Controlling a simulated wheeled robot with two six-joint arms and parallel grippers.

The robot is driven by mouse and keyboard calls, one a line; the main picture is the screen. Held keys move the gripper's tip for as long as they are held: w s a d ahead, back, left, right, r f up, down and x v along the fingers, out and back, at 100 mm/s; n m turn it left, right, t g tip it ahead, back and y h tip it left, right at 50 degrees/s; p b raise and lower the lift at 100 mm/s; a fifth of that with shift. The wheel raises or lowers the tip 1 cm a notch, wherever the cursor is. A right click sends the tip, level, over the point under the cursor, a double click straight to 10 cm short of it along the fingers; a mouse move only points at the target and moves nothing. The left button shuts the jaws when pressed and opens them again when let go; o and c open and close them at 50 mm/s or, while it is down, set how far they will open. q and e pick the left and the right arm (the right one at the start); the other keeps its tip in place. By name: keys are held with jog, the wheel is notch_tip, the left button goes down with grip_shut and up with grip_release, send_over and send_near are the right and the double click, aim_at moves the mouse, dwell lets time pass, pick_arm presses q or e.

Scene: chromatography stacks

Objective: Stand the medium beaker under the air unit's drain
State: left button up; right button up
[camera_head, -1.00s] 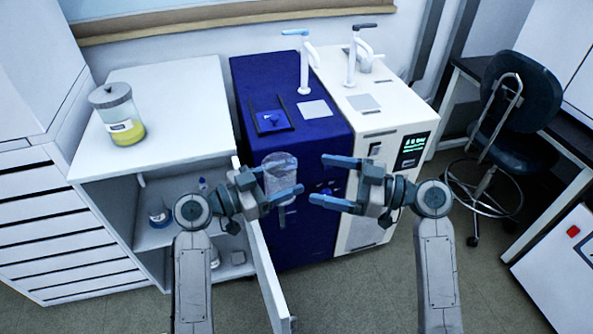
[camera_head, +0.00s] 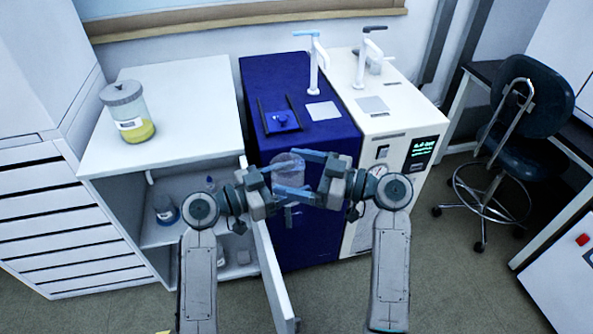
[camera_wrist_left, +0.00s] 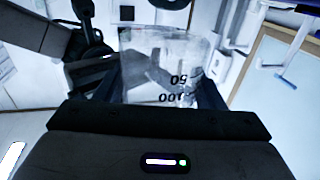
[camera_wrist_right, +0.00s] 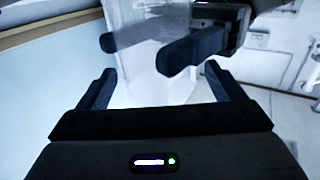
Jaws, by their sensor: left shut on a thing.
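The clear beaker (camera_head: 289,170), with dark graduation marks, is held by my left gripper (camera_head: 285,182) in front of the blue unit (camera_head: 307,150). In the left wrist view the beaker (camera_wrist_left: 168,70) sits between the fingers. My right gripper (camera_head: 312,176) is open, close to the beaker from the right. In the right wrist view the beaker (camera_wrist_right: 150,75) shows just beyond its spread fingers, with a left finger across it. The white unit (camera_head: 375,130) stands right of the blue one. I cannot tell which is the air unit, and no drain is clear.
A lidded jar of yellow liquid (camera_head: 130,113) stands on the white cabinet (camera_head: 180,95). The cabinet's door (camera_head: 270,270) is open beside my left arm, with small bottles inside (camera_head: 165,208). A dark chair (camera_head: 520,110) stands at right; floor between is free.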

jog(key=c, duration=1.1)
pick_arm(q)
jog(key=o, duration=1.1)
pick_arm(e)
jog(key=shift+o, duration=0.2)
